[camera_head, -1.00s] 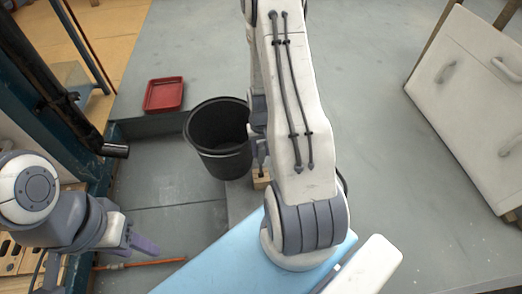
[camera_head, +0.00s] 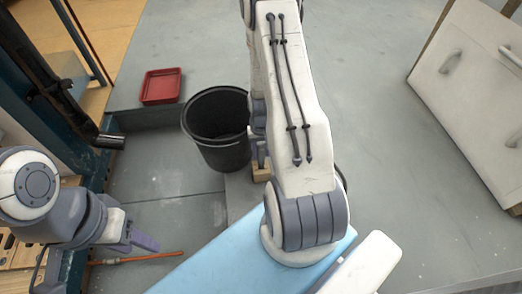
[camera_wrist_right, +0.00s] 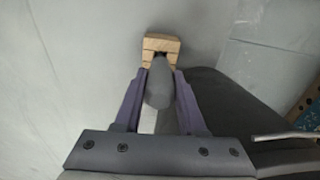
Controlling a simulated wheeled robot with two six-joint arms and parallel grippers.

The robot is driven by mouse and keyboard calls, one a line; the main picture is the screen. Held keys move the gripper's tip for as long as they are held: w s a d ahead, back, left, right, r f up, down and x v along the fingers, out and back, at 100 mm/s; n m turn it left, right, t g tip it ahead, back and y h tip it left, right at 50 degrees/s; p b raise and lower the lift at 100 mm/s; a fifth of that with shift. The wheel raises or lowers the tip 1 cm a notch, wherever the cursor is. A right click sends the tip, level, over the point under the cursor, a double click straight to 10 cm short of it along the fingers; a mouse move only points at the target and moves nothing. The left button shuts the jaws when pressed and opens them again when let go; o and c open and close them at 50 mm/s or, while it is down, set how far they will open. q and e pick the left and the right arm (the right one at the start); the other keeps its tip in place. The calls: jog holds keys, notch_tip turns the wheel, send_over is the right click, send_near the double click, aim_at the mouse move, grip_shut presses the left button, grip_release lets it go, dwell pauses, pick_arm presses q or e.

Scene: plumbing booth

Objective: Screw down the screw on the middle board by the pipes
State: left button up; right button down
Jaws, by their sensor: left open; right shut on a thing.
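My right gripper (camera_wrist_right: 160,92) is shut on a grey, rounded, elongated object (camera_wrist_right: 159,88), perhaps a tool handle. A small wooden block (camera_wrist_right: 161,45) with a dark notch lies just beyond the fingertips in the right wrist view. Part of this block also shows in the head view (camera_head: 261,172), below the right gripper, which is mostly hidden by my arm. My left gripper (camera_head: 146,243) is open and empty at the lower left of the head view. I cannot make out the screw or the middle board.
A black bucket (camera_head: 218,150) stands close left of my right gripper. A red tray (camera_head: 161,86) lies behind it. An orange rod (camera_head: 140,258) lies below my left gripper. A dark pipe (camera_head: 108,141) juts in at left. A white cabinet (camera_head: 470,95) stands at right.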

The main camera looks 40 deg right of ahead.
jog(key=shift+c, duration=2.1)
grip_release()
notch_tip(320, 180, up, 11)
jog(key=p, duration=0.7)
jog(key=shift+f, duration=0.2)
